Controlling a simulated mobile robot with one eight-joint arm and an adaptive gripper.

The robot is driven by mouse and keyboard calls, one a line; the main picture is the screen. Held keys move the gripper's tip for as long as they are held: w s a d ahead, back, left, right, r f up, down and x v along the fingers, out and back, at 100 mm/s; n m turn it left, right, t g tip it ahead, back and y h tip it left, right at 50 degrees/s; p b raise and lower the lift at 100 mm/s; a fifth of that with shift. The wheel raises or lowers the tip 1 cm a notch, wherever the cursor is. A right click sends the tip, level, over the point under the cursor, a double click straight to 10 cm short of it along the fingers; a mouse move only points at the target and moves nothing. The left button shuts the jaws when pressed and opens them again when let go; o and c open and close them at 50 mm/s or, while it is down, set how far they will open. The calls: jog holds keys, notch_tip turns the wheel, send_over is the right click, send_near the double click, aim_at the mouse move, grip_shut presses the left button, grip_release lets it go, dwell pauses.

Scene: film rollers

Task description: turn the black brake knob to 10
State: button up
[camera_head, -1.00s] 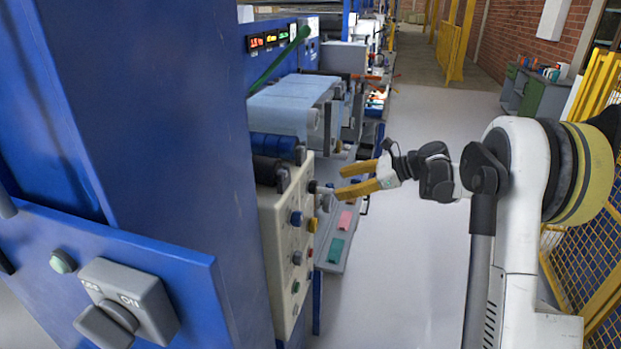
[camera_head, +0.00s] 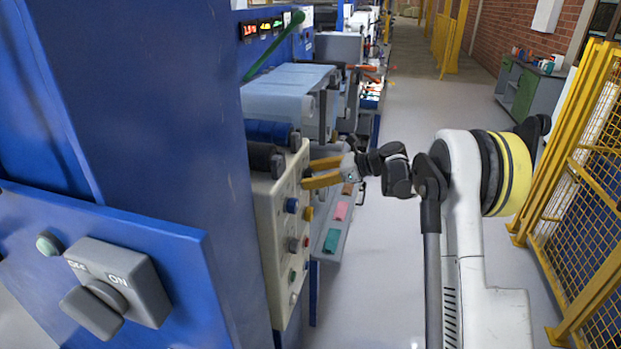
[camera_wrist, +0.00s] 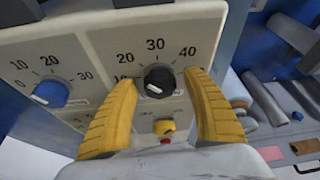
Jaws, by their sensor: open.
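The black brake knob (camera_wrist: 159,80) sits on a beige control panel (camera_wrist: 100,45) in the wrist view, under a dial scale where 10, 20, 30 and 40 can be read. A pale mark on the knob points to its lower left. My gripper (camera_wrist: 162,90) is open, with one yellow finger on each side of the knob. Whether either finger touches it I cannot tell. In the head view my gripper (camera_head: 304,174) is at the upper part of the panel (camera_head: 268,215), and the black knob is not clearly visible there.
A blue knob (camera_wrist: 50,93) with its own scale is left of the black one. A yellow knob (camera_wrist: 164,126) and a red button (camera_wrist: 165,141) lie below it. A grey OFF/ON switch (camera_head: 118,285) is in the near left.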

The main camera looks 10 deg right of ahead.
jog(key=c, duration=1.2)
jog(key=shift+n, duration=0.3)
jog(key=shift+n+t+h, duration=0.4)
jog(key=shift+n+t, duration=0.5)
jog(key=shift+n, duration=0.3)
jog(key=shift+n+t+b, duration=0.65)
jog(key=shift+n+t, duration=0.35)
jog(key=shift+n, duration=0.6)
jog(key=o, duration=1.2)
jog(key=shift+a, duration=0.1)
